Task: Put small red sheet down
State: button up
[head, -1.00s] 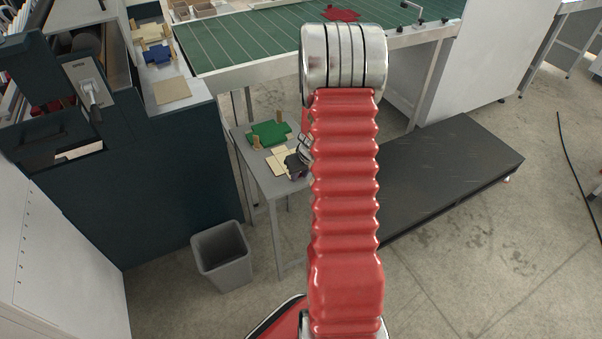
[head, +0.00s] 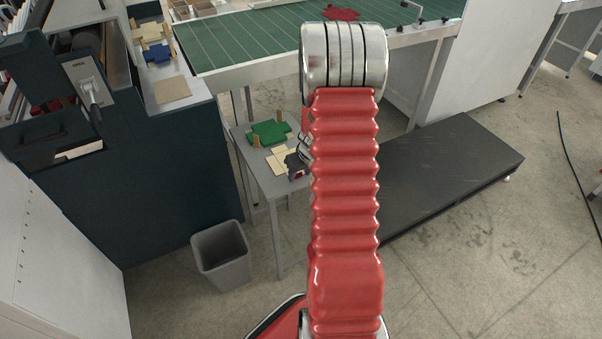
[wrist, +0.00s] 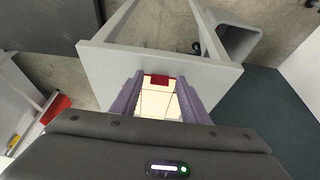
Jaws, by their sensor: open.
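My gripper (wrist: 159,80) is open, its two purple fingers spread above the small grey table in the wrist view. The small red sheet (wrist: 158,81) shows between the fingertips, lying at the edge of cream sheets (wrist: 158,104). I cannot tell whether a finger touches it. In the head view my gripper (head: 297,163) is over the right part of the small table (head: 262,180), partly hidden behind my red arm. The red sheet cannot be made out there.
A green sheet (head: 269,133) with wooden blocks lies on the small table. A grey bin (head: 221,256) stands in front of it. A larger red sheet (head: 341,13) lies on the green conveyor (head: 245,42). A black platform (head: 440,175) is at the right.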

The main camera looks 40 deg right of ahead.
jog(key=v, duration=1.1)
jog(key=shift+s+r, duration=0.2)
jog(key=shift+r, duration=0.15)
jog(key=shift+a, duration=0.15)
dwell(0.3)
jog(key=a+r+n+y, duration=0.1)
jog(key=a+r, duration=0.6)
jog(key=a, duration=0.3)
jog(key=a+r+n, duration=0.1)
jog(key=a+r, duration=0.7)
jog(key=a, duration=0.2)
jog(key=s+a+r, duration=0.3)
jog(key=s+a, duration=0.4)
jog(key=s+a+r+n+t, duration=0.1)
jog(key=s+a+r, duration=0.2)
jog(key=s+a, duration=0.4)
jog(key=shift+a+r, duration=0.25)
jog(key=shift+a, duration=0.1)
jog(key=shift+s, duration=0.15)
